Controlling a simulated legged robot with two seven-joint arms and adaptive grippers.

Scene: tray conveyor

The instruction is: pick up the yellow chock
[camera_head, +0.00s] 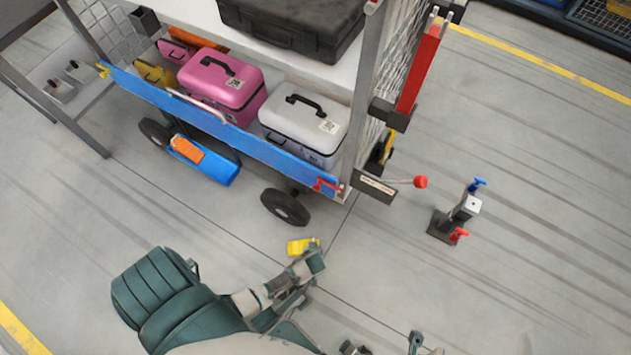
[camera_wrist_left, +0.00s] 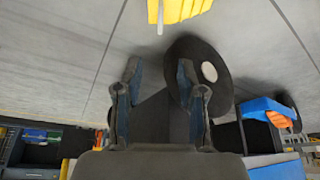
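The yellow chock (camera_head: 303,246) lies on the grey floor in front of the cart's near wheel (camera_head: 285,207). My left gripper (camera_head: 313,263) is just on the near side of it in the head view and partly overlaps its lower edge. In the left wrist view the yellow chock (camera_wrist_left: 185,10) is at the top edge, partly cut off, beyond my fingers. There my left gripper (camera_wrist_left: 160,75) has its two fingers apart with nothing between them. Parts of my right gripper (camera_head: 385,346) show at the bottom edge of the head view, mostly cut off.
A floor pedestal (camera_head: 455,218) with blue and red knobs stands at right. A red-knobbed lever (camera_head: 420,182) sticks out. Open floor lies right.

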